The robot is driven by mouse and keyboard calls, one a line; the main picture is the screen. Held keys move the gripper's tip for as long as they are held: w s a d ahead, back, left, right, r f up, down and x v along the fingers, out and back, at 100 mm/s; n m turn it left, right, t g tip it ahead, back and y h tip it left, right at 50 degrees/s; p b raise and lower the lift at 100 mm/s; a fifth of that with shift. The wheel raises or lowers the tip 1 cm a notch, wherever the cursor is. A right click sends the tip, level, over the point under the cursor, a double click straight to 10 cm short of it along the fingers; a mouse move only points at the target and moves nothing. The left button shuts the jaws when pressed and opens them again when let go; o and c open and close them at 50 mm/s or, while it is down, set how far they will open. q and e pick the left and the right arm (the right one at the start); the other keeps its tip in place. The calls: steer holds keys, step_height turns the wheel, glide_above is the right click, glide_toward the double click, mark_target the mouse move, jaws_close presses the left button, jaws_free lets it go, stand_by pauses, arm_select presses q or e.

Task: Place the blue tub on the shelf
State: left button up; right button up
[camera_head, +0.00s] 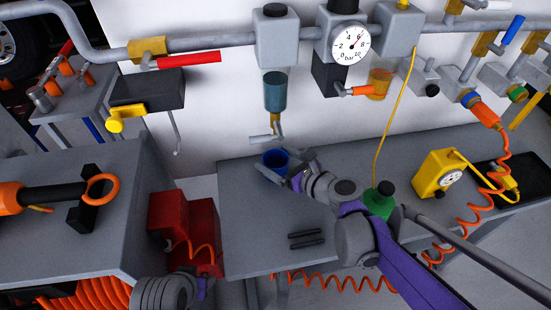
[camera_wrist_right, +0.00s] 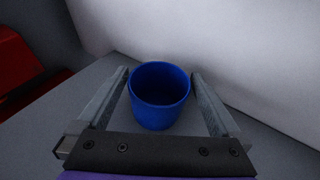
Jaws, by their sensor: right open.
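The blue tub (camera_head: 274,160) stands upright on the grey shelf (camera_head: 262,225), near its back left corner by the white wall. My right gripper (camera_head: 277,166) is open with its fingers around the tub. In the right wrist view the tub (camera_wrist_right: 160,95) sits between the two open fingers of the gripper (camera_wrist_right: 161,100), with a gap visible on each side. The tub looks empty, though its inside is dark. At the bottom left of the head view part of my left arm (camera_head: 165,292) shows, but its fingertips cannot be made out.
A blue filter bowl (camera_head: 275,92) hangs from the pipe above the tub. Red boxes (camera_head: 186,230) stand to the left. The shelf's front left is clear.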

steer(key=p+v, duration=0.2)
steer(key=v, duration=0.9)
steer(key=shift+s+d+r, duration=0.1)
steer(key=shift+s+d, duration=0.1)
